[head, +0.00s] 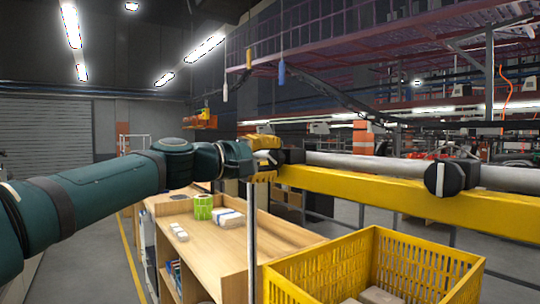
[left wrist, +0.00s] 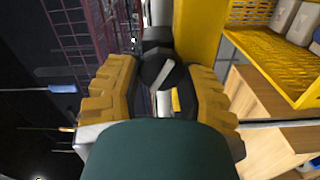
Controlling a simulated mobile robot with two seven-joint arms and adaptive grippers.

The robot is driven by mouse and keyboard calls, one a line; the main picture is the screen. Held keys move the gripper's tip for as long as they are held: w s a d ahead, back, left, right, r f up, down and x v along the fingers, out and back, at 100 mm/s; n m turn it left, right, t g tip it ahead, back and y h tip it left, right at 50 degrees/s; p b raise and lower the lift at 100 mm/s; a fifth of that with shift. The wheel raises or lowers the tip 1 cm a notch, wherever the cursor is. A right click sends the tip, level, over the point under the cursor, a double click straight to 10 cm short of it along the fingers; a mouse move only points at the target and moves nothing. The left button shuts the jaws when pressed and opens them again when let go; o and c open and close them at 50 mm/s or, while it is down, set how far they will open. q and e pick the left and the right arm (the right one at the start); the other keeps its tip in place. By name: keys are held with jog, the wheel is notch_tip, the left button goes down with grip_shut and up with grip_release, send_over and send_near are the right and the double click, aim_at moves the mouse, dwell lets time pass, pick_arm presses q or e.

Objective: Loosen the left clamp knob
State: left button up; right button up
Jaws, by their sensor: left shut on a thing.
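The left clamp knob (left wrist: 160,68) is black with a pale stripe across its face. In the left wrist view it sits between the yellow fingers of my left gripper (left wrist: 158,82), which is shut on it. The pale stripe lies slanted. In the head view my left gripper (head: 268,158) is at the left end of the yellow beam (head: 370,195) and covers most of this knob. A second black knob (head: 442,179) with a pale stripe, nearly upright, is farther right on the beam. My right gripper is in neither view.
A grey rail (head: 385,165) runs along the beam. Below is a yellow crate (head: 330,262) with boxes inside. A wooden workbench (head: 225,250) behind holds a green item (head: 203,207) and small boxes. Open floor lies to the left of the bench.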

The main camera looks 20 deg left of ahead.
pick_arm(q)
jog(key=n+p, duration=0.1)
jog(key=n, duration=0.4)
jog(key=shift+n+p, duration=0.3)
jog(key=shift+f, duration=0.1)
dwell(0.4)
jog(key=o, duration=1.2)
jog(key=shift+d, duration=0.1)
jog(key=v, duration=1.2)
